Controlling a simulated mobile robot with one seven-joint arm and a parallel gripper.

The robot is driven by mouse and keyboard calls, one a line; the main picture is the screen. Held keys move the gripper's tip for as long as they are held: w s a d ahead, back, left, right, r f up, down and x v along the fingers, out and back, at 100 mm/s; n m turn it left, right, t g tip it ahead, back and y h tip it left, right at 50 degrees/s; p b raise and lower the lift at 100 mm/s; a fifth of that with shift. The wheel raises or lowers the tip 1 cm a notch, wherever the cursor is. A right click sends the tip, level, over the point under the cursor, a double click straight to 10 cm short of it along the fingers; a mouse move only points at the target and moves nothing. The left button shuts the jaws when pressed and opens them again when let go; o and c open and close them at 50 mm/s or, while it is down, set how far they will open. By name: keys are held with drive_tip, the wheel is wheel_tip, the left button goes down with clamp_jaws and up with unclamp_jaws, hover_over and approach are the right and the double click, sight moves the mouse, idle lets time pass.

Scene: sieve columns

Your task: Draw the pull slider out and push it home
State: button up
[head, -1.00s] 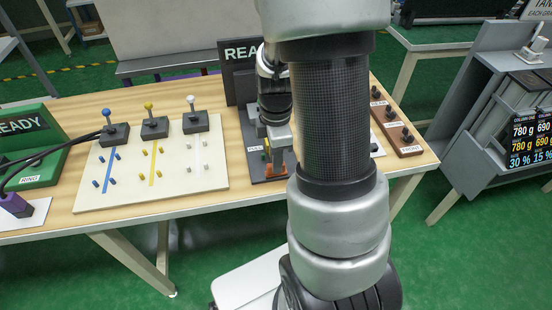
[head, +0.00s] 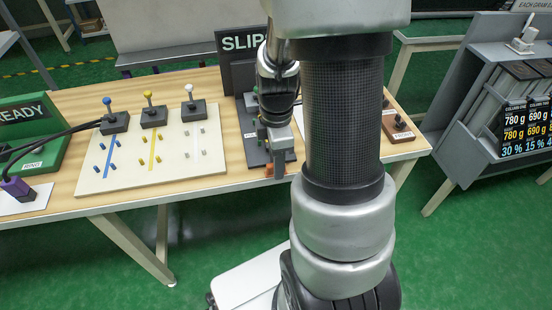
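The dark slider unit (head: 253,142) stands on the wooden table, partly hidden behind my arm. My gripper (head: 276,168) points down at the unit's front end, near the table's front edge. Small orange parts show at its fingertips. I cannot tell whether these belong to the pull slider or to the fingers. The slider itself is not clearly visible, and the finger gap is too small to read.
A pale board (head: 150,155) with blue, yellow and white joysticks and pegs lies to the left. A green stand (head: 32,140) marked READY is at far left. A brown knob strip (head: 398,132) is at right. A grey rack (head: 500,100) with a screen stands further right.

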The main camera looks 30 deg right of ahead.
drive_tip(key=shift+w, duration=0.15)
drive_tip(key=shift+r, duration=0.25)
wheel_tip(320, 180, up, 17)
drive_tip(key=p, duration=0.4)
drive_tip(key=s+a+r+m+t, duration=0.6)
drive_tip(key=s+a+r+m, duration=0.35)
drive_tip(key=m, duration=0.55)
wheel_tip(320, 180, up, 13)
drive_tip(key=p, duration=1.3)
drive_tip(key=shift+w+a+r, duration=0.15)
drive_tip(key=shift+w+a, duration=0.2)
